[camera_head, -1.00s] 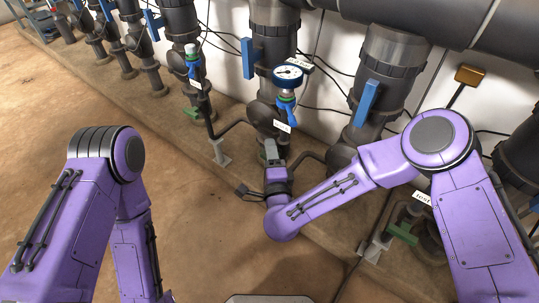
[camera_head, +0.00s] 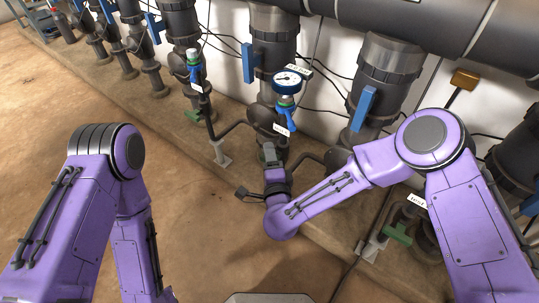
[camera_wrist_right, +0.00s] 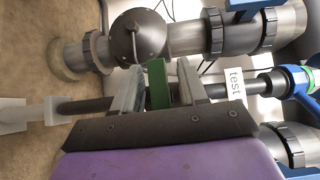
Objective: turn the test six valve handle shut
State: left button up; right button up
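A green valve handle (camera_wrist_right: 159,84) stands between the two fingers of my right gripper (camera_wrist_right: 160,85) in the right wrist view. The fingers are apart, with a gap visible on at least the right side of the handle; whether the left finger touches it is unclear. A white tag (camera_wrist_right: 235,83) reading "test" is beside it, its number not visible. In the head view my right gripper (camera_head: 270,153) is low at the pipe below the round gauge (camera_head: 287,81), and hides the handle. A small tag (camera_head: 282,130) hangs just above it. My left gripper is out of view.
Blue handles (camera_head: 362,108) sit on the thick grey pipes behind. A blue lever (camera_head: 285,114) is under the gauge. Another green handle (camera_head: 398,233) and a "test" tag (camera_head: 417,200) are at right, near my right arm. The brown floor (camera_head: 200,235) in front is open.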

jog(key=s+d+p, duration=0.1)
jog(key=s+p, duration=0.1)
jog(key=s, duration=0.8)
jog(key=shift+s+d, duration=0.25)
jog(key=shift+d, duration=0.1)
